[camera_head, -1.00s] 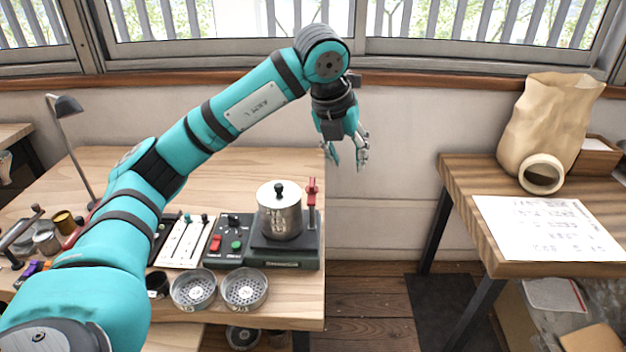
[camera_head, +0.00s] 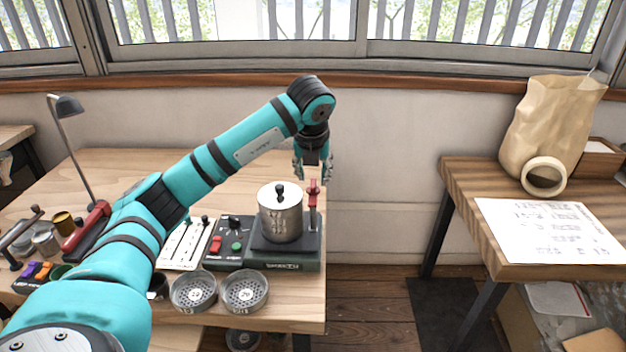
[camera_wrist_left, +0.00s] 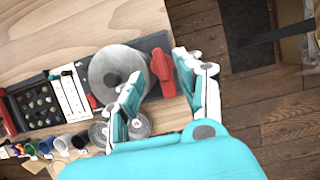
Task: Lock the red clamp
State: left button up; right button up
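The red clamp (camera_head: 313,194) stands upright at the right side of the dark machine base (camera_head: 290,262), next to a lidded metal pot (camera_head: 281,215). In the left wrist view the red clamp (camera_wrist_left: 163,70) lies between and beyond the two fingers. My left gripper (camera_head: 313,172) points down just above and behind the clamp's top, its fingers spread with nothing held. In the left wrist view the open left gripper (camera_wrist_left: 165,88) shows one finger over the pot's side and one right of the clamp. Contact with the clamp cannot be told. My right gripper is not in view.
Two perforated metal cups (camera_head: 245,291) sit in front. The table's right edge is close beside the clamp. A second table (camera_head: 470,190) stands further right.

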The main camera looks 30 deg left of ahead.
aim_at(313, 183)
pick_arm(q)
jog(key=shift+x, duration=1.8)
